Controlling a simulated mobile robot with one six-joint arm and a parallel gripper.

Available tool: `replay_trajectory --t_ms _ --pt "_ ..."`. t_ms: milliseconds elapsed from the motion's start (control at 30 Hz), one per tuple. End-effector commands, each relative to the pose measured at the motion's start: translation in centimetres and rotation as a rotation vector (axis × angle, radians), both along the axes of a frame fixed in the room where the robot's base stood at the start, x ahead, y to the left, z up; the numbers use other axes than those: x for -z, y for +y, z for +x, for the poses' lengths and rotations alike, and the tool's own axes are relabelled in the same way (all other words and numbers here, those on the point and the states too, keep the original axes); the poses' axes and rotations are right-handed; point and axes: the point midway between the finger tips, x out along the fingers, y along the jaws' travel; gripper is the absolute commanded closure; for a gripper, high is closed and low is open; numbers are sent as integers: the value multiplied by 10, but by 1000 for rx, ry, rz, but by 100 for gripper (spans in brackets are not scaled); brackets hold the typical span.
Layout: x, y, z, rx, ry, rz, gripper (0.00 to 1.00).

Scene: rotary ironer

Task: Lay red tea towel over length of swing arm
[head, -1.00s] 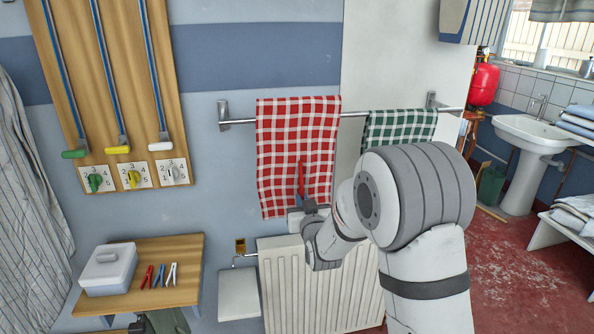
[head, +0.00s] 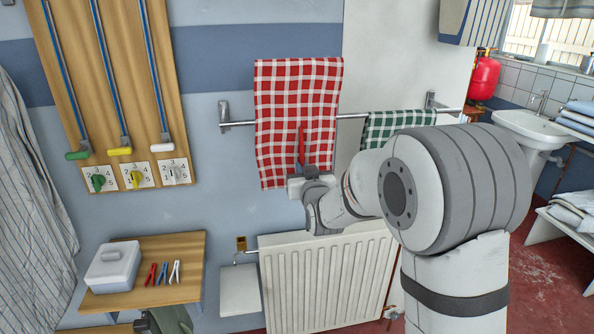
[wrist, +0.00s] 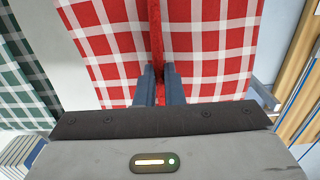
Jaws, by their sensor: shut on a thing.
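The red-and-white checked tea towel (head: 285,95) hangs upright and spread in front of the wall rail, its top edge above the rail. My gripper (head: 302,165) is shut on a pinched fold in the towel's lower middle. The wrist view shows the red cloth (wrist: 205,45) between the two blue-grey fingers (wrist: 158,75). Three blue-striped rods with green (head: 77,155), yellow (head: 120,151) and white (head: 164,147) ends hang against a wooden board (head: 60,40). I cannot tell for certain which part is the swing arm.
The metal wall rail (head: 350,116) also carries a green checked towel (head: 395,130). A radiator (head: 325,280) stands below. A small wooden shelf (head: 190,260) holds a lidded box (head: 112,268) and several pegs. A sink (head: 530,130) is at right.

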Motion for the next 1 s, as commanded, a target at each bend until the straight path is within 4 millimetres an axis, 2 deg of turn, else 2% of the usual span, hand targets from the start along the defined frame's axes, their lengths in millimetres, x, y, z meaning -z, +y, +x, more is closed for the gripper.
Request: replay_trajectory --t_ms 100,1000 --pt "-15 0 0 0 -3 1 100" --pt "-106 1 0 -1 -3 1 100"
